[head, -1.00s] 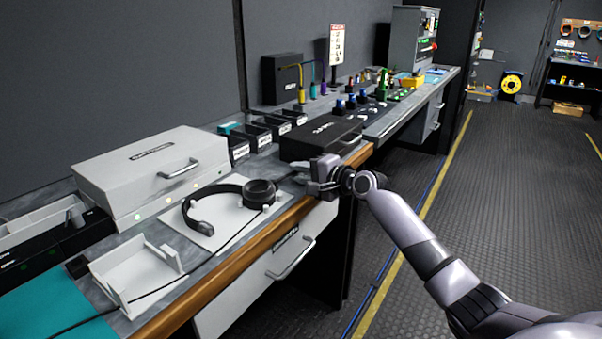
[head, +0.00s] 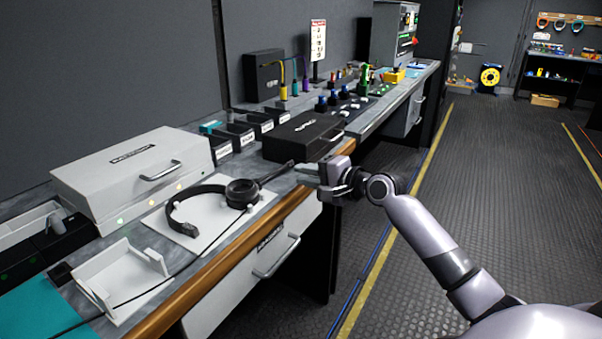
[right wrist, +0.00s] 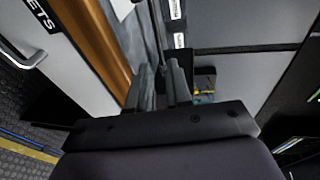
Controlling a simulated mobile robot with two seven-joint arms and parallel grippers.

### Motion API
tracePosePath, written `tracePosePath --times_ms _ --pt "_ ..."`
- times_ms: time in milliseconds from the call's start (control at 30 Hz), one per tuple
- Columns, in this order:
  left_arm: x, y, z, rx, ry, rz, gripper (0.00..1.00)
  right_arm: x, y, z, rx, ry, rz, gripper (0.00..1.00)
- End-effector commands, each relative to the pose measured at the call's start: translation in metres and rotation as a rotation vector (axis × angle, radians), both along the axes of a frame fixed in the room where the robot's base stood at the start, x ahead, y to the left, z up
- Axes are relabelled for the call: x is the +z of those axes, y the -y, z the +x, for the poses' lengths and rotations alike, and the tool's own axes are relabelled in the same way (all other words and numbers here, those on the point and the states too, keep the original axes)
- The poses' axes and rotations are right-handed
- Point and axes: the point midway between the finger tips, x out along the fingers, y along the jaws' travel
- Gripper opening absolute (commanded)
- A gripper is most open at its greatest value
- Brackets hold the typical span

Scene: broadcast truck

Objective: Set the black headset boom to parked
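The black headset (head: 205,205) lies on a white mat (head: 215,232) on the counter. Its round ear cup (head: 243,192) faces the aisle, and the thin black boom (head: 274,173) sticks out from it toward the back right. My right gripper (head: 305,171) is at the counter edge, with its fingertips close to the boom's free end; I cannot tell if they touch. In the right wrist view, the two fingers (right wrist: 163,85) stand apart with a narrow gap, and a thin dark rod shows beyond them. My left gripper is not in view.
A black case (head: 303,135) lies just behind my right gripper. A grey-white case (head: 130,175) stands behind the headset, and a white open tray (head: 120,283) sits at the front left. A cable runs along the counter. The aisle floor (head: 440,220) is clear.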

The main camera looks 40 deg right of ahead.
Motion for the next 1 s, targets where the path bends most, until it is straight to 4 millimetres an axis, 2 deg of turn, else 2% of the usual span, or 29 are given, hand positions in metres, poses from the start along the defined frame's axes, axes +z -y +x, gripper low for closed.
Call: tracePosePath --times_ms 200,267,367,600,800,1000 --pt "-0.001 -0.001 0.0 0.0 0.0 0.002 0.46 0.0 0.0 0.0 0.0 0.0 0.0 0.19" --pt "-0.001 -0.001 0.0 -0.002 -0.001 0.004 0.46 0.0 0.001 0.0 -0.001 0.0 0.0 0.03" --pt "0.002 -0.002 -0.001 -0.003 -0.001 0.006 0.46 0.0 0.004 -0.004 -0.006 0.004 -0.008 0.0" --pt "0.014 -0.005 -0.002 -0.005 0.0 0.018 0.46 -0.003 0.019 -0.035 -0.023 0.044 -0.035 0.0" --pt "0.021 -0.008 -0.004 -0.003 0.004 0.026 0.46 -0.009 0.021 -0.067 -0.008 0.063 -0.016 0.0" --pt "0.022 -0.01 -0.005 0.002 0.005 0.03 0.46 -0.012 0.019 -0.084 0.0 0.07 0.013 0.0"
